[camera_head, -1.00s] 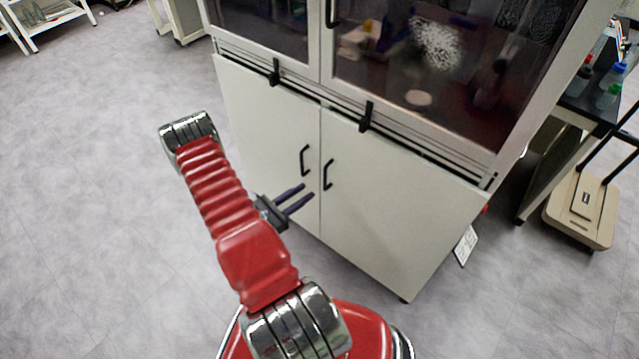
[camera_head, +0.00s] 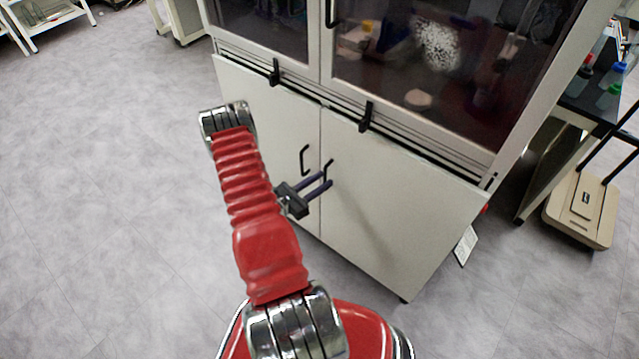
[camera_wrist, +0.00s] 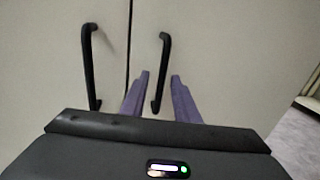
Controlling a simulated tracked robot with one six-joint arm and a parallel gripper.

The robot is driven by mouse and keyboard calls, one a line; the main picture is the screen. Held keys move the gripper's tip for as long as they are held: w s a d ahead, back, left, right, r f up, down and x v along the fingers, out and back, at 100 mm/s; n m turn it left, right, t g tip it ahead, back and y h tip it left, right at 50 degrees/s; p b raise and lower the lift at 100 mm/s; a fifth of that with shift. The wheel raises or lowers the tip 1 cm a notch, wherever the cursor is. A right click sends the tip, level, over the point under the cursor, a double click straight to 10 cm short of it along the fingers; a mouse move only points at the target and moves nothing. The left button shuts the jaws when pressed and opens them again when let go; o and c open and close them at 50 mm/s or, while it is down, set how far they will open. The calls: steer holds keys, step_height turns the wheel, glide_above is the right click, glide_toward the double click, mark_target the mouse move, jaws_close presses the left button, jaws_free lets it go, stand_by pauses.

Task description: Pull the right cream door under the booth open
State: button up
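The right cream door (camera_head: 390,205) under the booth is shut, flush with the left cream door (camera_head: 265,130). Its black bar handle (camera_head: 328,168) stands upright near the seam and also shows in the wrist view (camera_wrist: 161,72). The left door's handle (camera_head: 304,160) is beside it, across the seam. My gripper (camera_head: 328,178) is at the right door's handle, with its two purple fingers pointing at the door. In the wrist view the fingers (camera_wrist: 160,78) are apart, and the handle's lower part lies between them. I cannot tell whether either finger touches it.
The booth's glass front (camera_head: 440,60) is above the doors, with black latches (camera_head: 366,117) along its lower edge. A beige wheeled cart (camera_head: 582,208) stands at the right. The floor (camera_head: 110,170) to the left is clear.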

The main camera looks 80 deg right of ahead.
steer(key=shift+c, duration=0.7)
jaws_close()
steer(key=shift+w, duration=0.1)
steer(key=shift+a, duration=0.15)
